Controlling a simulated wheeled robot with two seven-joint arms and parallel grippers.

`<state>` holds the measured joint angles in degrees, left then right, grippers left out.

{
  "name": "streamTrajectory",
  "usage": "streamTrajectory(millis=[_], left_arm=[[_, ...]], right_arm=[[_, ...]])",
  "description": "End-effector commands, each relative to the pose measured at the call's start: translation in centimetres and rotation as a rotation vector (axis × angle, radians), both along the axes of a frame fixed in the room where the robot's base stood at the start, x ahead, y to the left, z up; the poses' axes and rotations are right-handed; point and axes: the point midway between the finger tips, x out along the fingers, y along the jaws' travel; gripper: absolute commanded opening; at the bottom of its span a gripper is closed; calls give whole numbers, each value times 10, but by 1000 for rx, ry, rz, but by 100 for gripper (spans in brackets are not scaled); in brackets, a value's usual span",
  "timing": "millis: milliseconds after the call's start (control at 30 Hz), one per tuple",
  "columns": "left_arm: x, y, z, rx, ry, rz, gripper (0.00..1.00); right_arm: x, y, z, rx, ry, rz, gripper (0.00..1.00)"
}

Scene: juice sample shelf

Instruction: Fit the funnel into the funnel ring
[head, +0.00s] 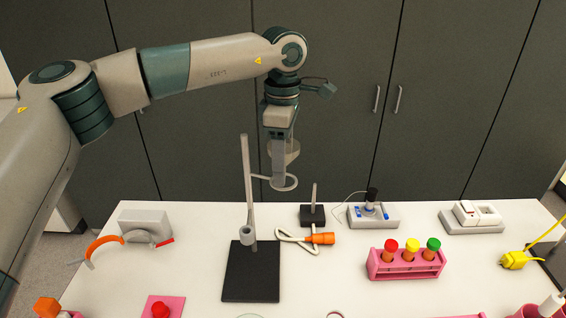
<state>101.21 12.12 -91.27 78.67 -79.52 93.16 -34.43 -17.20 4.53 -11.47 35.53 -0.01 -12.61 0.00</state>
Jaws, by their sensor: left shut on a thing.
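The funnel ring (284,189) is a pale ring on a side arm of a stand. The stand has a pale upright rod (246,180) and a black base plate (252,285). My left gripper (278,165) comes down from above and is shut on the funnel (293,150), a beige, slightly see-through cone partly hidden behind the fingers. The funnel is above the ring. Its stem is hidden, so I cannot tell whether it touches or enters the ring. My right gripper is not in view.
A pink rack (405,270) with red, yellow and green capped tubes stands at right. A small black stand (313,215), an orange-ended cord (320,239) and a grey device (373,218) are near the stand. An orange-banded item (102,242) lies at left.

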Motion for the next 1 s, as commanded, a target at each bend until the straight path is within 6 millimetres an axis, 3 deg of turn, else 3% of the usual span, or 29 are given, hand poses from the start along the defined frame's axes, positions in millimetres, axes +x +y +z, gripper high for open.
streamTrajectory(millis=[1000], left_arm=[[0, 0, -13, 0, 0, 0, 31]], right_arm=[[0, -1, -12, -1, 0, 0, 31]])
